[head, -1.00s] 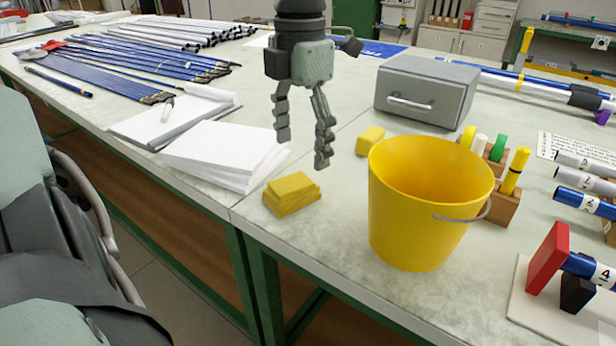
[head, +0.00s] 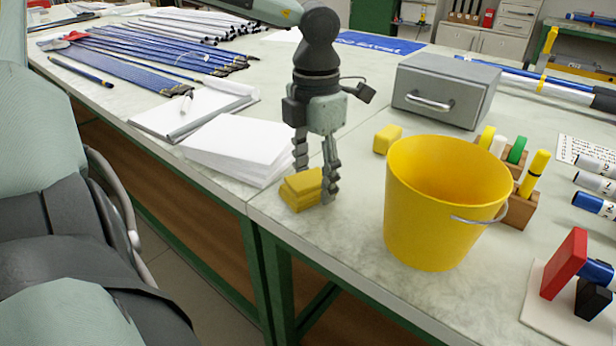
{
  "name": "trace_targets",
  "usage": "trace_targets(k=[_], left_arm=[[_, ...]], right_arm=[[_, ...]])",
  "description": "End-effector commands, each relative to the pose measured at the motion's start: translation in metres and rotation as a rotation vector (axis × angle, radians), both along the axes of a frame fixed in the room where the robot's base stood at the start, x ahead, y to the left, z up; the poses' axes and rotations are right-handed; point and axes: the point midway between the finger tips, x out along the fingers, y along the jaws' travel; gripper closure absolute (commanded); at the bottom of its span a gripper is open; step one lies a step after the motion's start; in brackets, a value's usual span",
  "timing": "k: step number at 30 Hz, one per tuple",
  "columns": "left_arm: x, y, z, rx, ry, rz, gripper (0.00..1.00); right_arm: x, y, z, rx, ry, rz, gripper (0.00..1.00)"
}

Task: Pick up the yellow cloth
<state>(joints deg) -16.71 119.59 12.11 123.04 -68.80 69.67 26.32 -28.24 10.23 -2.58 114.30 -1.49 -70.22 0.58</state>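The yellow cloth (head: 300,191) is a small folded stack near the front edge of the table, left of the yellow bucket. My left gripper (head: 316,186) points down at it with its fingers apart. One finger reaches down at the far side of the cloth, and its tip is partly hidden by it. The other finger stands at the cloth's right side. I cannot tell whether either finger touches it. The cloth still lies on the table. My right gripper is not in view.
The yellow bucket (head: 440,215) stands close to the right. A smaller yellow block (head: 387,138) lies behind, before a grey metal box (head: 445,90). White paper sheets (head: 235,150) lie just left of the cloth. Rods (head: 150,65) cover the far left. Bare tabletop lies between cloth and bucket.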

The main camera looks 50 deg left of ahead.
Motion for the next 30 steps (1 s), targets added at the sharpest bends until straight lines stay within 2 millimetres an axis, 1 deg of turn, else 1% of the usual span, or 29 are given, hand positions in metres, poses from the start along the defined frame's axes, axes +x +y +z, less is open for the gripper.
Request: trace_targets(k=[1, 6, 7, 14, 17, 20, 24, 27, 30], left_arm=[[0.0, 0.0, 0.0, 0.0, 0.0, 0.0, 0.56], [0.0, 0.0, 0.0, 0.0, 0.0, 0.0, 0.77], [0.0, 0.0, 0.0, 0.0, 0.0, 0.0, 0.79], [0.001, 0.0, 0.003, 0.001, -0.002, 0.0, 0.79], [0.001, 0.0, 0.013, 0.001, -0.005, 0.001, 0.79], [0.001, 0.0, 0.032, 0.002, -0.006, 0.0, 0.79], [0.001, 0.001, 0.061, 0.002, -0.005, 0.001, 0.79], [0.001, 0.0, 0.079, 0.002, -0.004, 0.001, 0.79], [0.001, 0.0, 0.091, 0.002, -0.001, 0.001, 0.79]], right_arm=[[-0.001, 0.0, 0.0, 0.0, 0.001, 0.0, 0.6], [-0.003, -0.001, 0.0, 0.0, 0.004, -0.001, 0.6], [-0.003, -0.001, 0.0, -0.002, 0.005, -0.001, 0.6], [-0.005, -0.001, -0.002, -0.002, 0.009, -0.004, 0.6], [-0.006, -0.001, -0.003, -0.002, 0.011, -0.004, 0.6], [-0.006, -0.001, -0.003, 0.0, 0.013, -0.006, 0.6], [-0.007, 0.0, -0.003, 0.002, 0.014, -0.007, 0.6], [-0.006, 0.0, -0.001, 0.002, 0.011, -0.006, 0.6], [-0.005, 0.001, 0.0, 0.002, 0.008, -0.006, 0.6]])
